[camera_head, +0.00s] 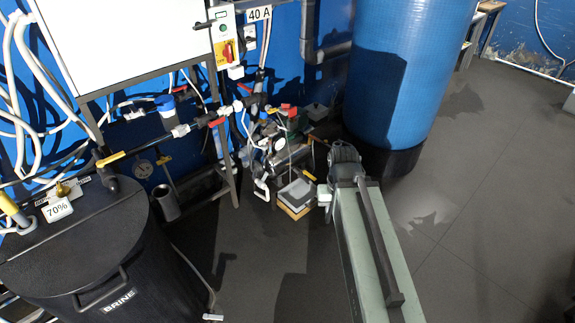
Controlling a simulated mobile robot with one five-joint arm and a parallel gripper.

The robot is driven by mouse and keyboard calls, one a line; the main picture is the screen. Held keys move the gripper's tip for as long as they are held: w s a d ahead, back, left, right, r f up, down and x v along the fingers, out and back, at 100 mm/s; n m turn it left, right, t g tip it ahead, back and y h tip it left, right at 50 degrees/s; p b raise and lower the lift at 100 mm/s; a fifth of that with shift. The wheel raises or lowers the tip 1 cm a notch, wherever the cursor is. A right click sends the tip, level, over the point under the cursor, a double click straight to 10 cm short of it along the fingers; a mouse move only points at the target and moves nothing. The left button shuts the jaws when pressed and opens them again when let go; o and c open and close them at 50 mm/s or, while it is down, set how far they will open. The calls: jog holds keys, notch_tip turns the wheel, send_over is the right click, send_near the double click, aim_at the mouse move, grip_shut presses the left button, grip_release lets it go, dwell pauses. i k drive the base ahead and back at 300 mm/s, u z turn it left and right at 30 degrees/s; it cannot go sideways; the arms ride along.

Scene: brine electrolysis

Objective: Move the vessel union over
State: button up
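I cannot single out the vessel union with certainty. A tall blue vessel (400,75) stands on a black base at the upper middle. Left of it, a black pipe run carries a white fitting (180,131) and valves with red handles (217,122). A crowded cluster of small pipework and fittings (283,150) sits low between the wall and the vessel; its parts are too small to tell apart. A pale green beam with a dark bar, which may be mine, reaches up from the bottom centre. I can make out no gripper fingers.
A black brine tank (95,255) fills the lower left, with a 70% tag (58,210) on top. A white cabinet (125,35) overhangs the pipes. A small grey-topped box (296,193) stands near the cluster. The dark floor (465,210) is clear at right.

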aim_at(261, 181)
jog(key=z, duration=0.15)
jog(key=i, duration=1.85)
jog(key=u, duration=0.9)
jog(key=k, duration=0.8)
jog(key=u, duration=0.05)
jog(key=i, duration=0.9)
jog(key=z, duration=0.05)
